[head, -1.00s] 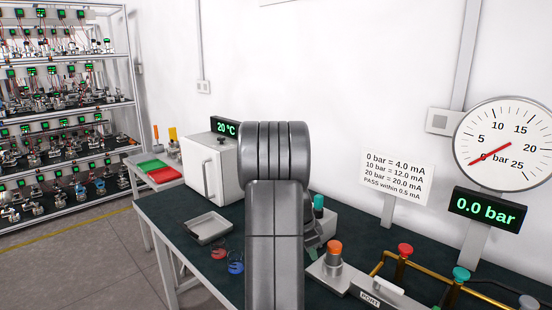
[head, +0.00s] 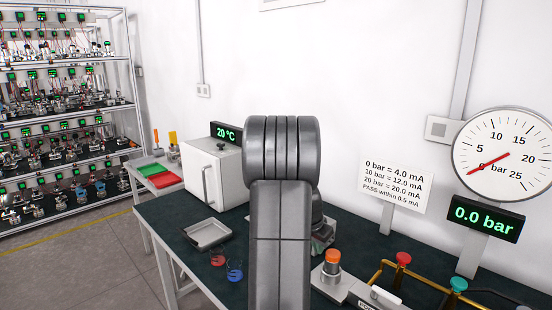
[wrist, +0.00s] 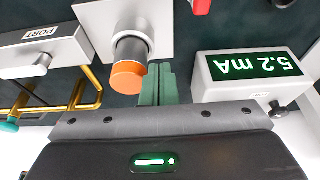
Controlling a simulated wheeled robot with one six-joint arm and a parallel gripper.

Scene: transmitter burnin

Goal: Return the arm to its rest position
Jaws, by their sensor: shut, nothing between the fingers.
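My gripper (wrist: 158,72) shows in the wrist view with its two green fingers together and nothing between them. Its fingertips appear just beside a grey cylinder with an orange cap (wrist: 127,75) on a light plate; I cannot tell whether they touch. In the head view my grey arm stands upright in the middle of the picture and hides most of the gripper. The orange-capped cylinder also shows there (head: 333,257), just right of the arm. A white meter (wrist: 248,75) reading 5.2 mA is on the other side of the fingers.
The dark bench holds a white oven (head: 212,172) reading 20 °C, a grey tray (head: 208,233) and red and blue clips (head: 235,270). At right are brass pipes with a red knob (head: 403,258) and teal knob (head: 458,284), and a gauge (head: 500,155) at 0.0 bar.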

